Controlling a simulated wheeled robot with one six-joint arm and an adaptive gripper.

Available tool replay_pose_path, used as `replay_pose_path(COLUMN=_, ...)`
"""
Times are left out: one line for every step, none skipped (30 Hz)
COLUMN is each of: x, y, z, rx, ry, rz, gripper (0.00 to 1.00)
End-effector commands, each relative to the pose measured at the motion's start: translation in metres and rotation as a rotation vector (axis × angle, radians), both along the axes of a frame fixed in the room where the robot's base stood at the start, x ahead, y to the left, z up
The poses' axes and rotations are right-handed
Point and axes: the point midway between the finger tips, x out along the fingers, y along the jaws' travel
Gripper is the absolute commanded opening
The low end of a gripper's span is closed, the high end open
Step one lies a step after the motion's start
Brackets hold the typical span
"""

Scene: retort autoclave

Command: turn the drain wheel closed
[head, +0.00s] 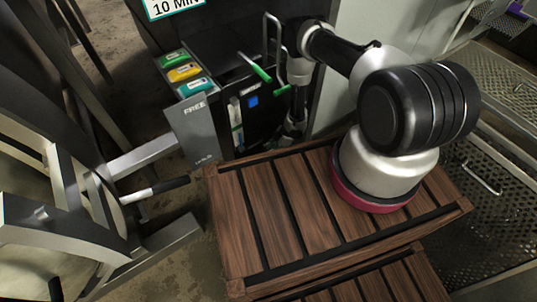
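I cannot make out a drain wheel for certain in the head view. Bars with green grips (257,69) stick out at the dark cabinet front, close to my wrist. My arm reaches from its base on the wooden slatted top to the cabinet, and its wrist points down. My gripper (295,122) is at the lower end, dark against the dark cabinet front. Its fingers are too small and dark to tell whether they are open or shut, or whether they touch anything.
A heavy metal door frame with a black-gripped lever (170,186) fills the left. Perforated metal decking (490,190) lies right.

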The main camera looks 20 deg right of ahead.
Motion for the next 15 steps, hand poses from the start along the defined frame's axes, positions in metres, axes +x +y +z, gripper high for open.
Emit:
replay_pose_path(x=-0.001, y=0.004, z=-0.009, rx=0.000, ry=0.001, rz=0.001, gripper=0.40)
replay_pose_path(x=-0.001, y=0.006, z=-0.014, rx=0.000, ry=0.001, rz=0.003, gripper=0.40)
replay_pose_path(x=0.000, y=0.009, z=-0.020, rx=0.000, ry=0.001, rz=0.003, gripper=0.40)
replay_pose_path(x=0.000, y=0.011, z=-0.025, rx=0.000, ry=0.001, rz=0.004, gripper=0.40)
replay_pose_path(x=0.000, y=0.013, z=-0.030, rx=0.000, ry=0.000, rz=0.003, gripper=0.40)
replay_pose_path(x=0.000, y=0.015, z=-0.036, rx=0.000, ry=0.000, rz=0.002, gripper=0.40)
replay_pose_path(x=0.001, y=0.017, z=-0.040, rx=0.000, ry=-0.001, rz=0.003, gripper=0.40)
replay_pose_path(x=0.001, y=0.018, z=-0.044, rx=0.000, ry=0.000, rz=0.002, gripper=0.40)
replay_pose_path(x=0.002, y=0.020, z=-0.048, rx=0.000, ry=-0.001, rz=0.002, gripper=0.40)
replay_pose_path(x=0.002, y=0.021, z=-0.051, rx=0.000, ry=-0.001, rz=0.002, gripper=0.40)
replay_pose_path(x=0.002, y=0.022, z=-0.053, rx=0.000, ry=0.000, rz=0.001, gripper=0.40)
replay_pose_path(x=0.002, y=0.023, z=-0.056, rx=0.000, ry=0.001, rz=0.001, gripper=0.40)
replay_pose_path(x=0.002, y=0.024, z=-0.058, rx=0.000, ry=0.000, rz=0.002, gripper=0.40)
replay_pose_path(x=0.002, y=0.024, z=-0.058, rx=0.000, ry=0.000, rz=0.002, gripper=0.40)
replay_pose_path(x=0.003, y=0.025, z=-0.059, rx=0.000, ry=-0.001, rz=0.002, gripper=0.40)
